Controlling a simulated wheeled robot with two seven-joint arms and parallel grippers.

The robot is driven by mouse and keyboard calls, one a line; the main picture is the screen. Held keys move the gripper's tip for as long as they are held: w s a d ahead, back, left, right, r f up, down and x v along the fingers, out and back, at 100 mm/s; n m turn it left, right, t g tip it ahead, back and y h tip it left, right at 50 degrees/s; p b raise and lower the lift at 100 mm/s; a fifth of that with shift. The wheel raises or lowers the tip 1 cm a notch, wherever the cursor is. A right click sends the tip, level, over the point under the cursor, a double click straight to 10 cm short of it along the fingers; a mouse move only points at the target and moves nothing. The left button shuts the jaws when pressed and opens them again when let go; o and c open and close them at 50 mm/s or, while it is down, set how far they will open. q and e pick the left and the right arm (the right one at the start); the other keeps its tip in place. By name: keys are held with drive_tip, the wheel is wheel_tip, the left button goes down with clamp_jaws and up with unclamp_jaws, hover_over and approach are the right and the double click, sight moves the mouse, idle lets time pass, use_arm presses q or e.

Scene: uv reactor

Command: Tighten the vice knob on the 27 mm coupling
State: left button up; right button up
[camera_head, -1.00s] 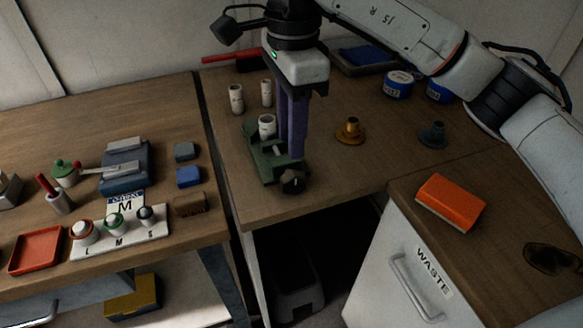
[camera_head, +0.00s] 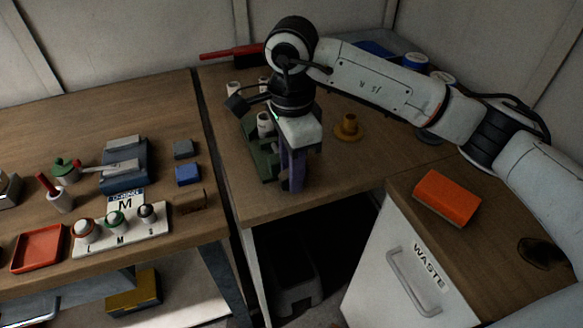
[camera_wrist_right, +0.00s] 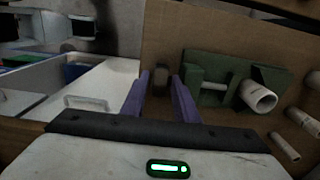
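The green vice (camera_head: 262,158) stands on the wooden bench, with a white coupling (camera_head: 265,121) in it. In the right wrist view the vice (camera_wrist_right: 211,97) lies right of my fingers, and the coupling (camera_wrist_right: 258,97) is a pale tube in its jaws. My right gripper (camera_head: 291,187) is at the vice's front end, its purple fingers pointing down. In the right wrist view the gripper (camera_wrist_right: 162,86) has its fingers apart on either side of the dark vice knob (camera_wrist_right: 161,79); no firm contact shows. The knob is hidden in the head view. My left gripper is out of view.
More white couplings (camera_wrist_right: 284,146) lie beside the vice. A brass flanged part (camera_head: 348,128) stands to its right. An orange block (camera_head: 446,197) lies on the waste cabinet (camera_head: 403,275). The left bench (camera_head: 60,120) holds trays and blocks. The bench's front edge is close to the gripper.

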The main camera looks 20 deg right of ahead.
clamp_jaws()
drive_tip(key=shift+d+f+b, duration=0.1)
drive_tip(key=shift+f+b, duration=0.05)
drive_tip(key=shift+b, duration=0.3)
drive_tip(key=y+b, duration=0.1)
drive_tip(key=b, duration=0.1)
drive_tip(key=y+b, duration=0.1)
drive_tip(key=b, duration=0.1)
drive_tip(key=d+y+b, duration=0.1)
drive_tip(key=y, duration=0.1)
drive_tip(key=shift+f+b, duration=0.35)
drive_tip(key=shift+b, duration=0.05)
drive_tip(key=shift+y+b, duration=0.35)
drive_tip(key=shift+y, duration=0.15)
drive_tip(key=shift+r, duration=0.2)
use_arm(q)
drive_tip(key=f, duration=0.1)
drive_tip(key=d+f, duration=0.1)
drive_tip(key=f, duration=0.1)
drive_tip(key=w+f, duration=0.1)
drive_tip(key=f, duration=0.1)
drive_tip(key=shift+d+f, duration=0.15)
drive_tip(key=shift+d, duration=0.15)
use_arm(e)
drive_tip(key=shift+r+y, duration=0.2)
drive_tip(key=shift+y, duration=0.2)
unclamp_jaws()
